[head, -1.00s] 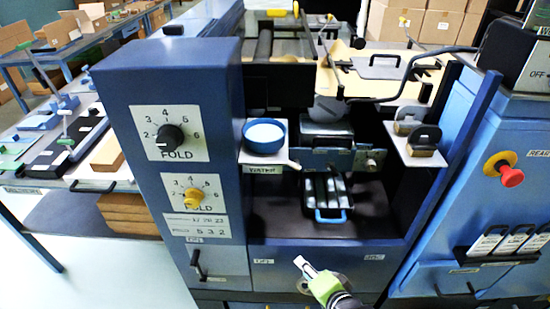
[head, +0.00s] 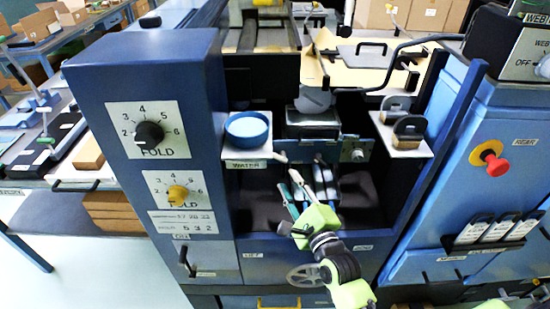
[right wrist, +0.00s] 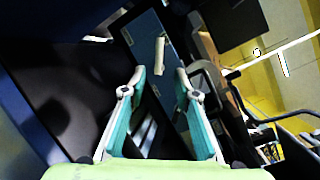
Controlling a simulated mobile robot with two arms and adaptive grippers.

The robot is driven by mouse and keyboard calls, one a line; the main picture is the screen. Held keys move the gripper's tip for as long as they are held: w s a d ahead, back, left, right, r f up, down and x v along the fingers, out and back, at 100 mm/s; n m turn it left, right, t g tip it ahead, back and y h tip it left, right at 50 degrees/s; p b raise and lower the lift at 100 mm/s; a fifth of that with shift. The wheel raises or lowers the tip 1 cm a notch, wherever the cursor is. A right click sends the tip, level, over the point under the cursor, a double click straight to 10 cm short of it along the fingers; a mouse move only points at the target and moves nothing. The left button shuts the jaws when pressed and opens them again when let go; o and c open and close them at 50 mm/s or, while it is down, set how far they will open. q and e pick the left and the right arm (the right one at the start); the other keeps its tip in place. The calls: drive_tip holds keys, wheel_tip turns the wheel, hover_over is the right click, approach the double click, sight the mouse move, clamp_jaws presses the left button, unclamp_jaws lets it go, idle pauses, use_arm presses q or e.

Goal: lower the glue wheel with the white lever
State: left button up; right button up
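The white lever (head: 281,157) sticks out beside the WATER shelf, at the left of the blue crossbar in the machine's bay. In the right wrist view it is a short pale bar (right wrist: 160,55) just beyond the fingertips, roughly between them. My right gripper (head: 289,183) reaches up into the bay from below, just under the lever. Its teal fingers are apart and empty in the right wrist view (right wrist: 160,78); I see no contact with the lever. A grey rounded part (head: 315,98) above the crossbar may be the glue wheel; I cannot be sure. My left gripper is out of view.
A blue water bowl (head: 247,129) stands on the shelf left of the lever. The tray (head: 330,186) in the bay is partly hidden by my gripper. Black-handled blocks (head: 408,133) sit on the right shelf. The FOLD dial panel (head: 150,140) bounds the left.

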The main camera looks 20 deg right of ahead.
sight(274, 157)
drive_tip(key=w, duration=1.1)
drive_tip(key=shift+w+a+f, duration=0.1)
drive_tip(key=shift+w+a, duration=0.05)
drive_tip(key=shift+a, duration=0.25)
clamp_jaws()
